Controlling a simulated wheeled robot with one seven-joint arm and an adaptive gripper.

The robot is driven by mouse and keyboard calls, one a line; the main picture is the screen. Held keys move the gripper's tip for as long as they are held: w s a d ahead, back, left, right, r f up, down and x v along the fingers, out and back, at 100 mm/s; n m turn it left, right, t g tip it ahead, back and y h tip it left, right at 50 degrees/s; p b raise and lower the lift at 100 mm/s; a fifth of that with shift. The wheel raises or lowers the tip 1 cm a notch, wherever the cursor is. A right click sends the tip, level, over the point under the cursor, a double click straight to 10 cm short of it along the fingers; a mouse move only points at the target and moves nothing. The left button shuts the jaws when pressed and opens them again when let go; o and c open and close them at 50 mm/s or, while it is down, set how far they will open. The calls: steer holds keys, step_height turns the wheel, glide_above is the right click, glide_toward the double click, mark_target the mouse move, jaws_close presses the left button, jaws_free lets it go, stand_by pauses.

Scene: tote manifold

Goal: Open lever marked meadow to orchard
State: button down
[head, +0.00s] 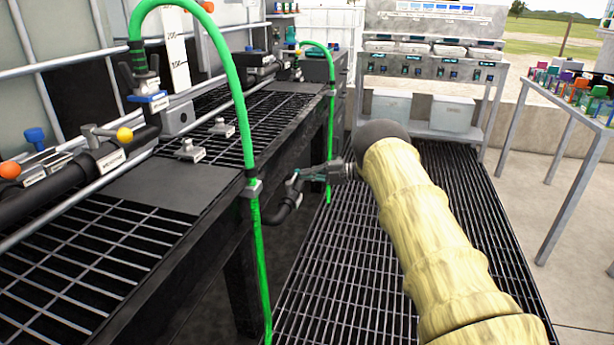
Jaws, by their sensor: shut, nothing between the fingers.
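My gripper (312,174) is small in view at the end of my arm, right of the black bench, with its fingers toward a black elbow pipe (286,205) below the bench edge. It looks shut and empty; I cannot tell if it touches the pipe fitting. Several levers sit on the black pipes at the left: one with a yellow ball (124,134), one with an orange ball (10,170), and a blue knob (35,136). White labels lie beside them, too small to read. I cannot tell which lever is marked meadow to orchard.
A green hose (240,100) arches over the bench and hangs down its front, left of my gripper. A second green hose (330,120) hangs close by my gripper. A rack with grey bins (450,112) stands behind. A side table (575,95) is at the right.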

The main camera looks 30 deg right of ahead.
steer(key=shift+d, duration=0.1)
steer(key=s+d+r+p, duration=0.1)
steer(key=s+d+r, duration=0.1)
steer(key=d, duration=1)
steer(key=shift+d+p, duration=0.3)
steer(key=shift+d, duration=0.05)
stand_by(0.5)
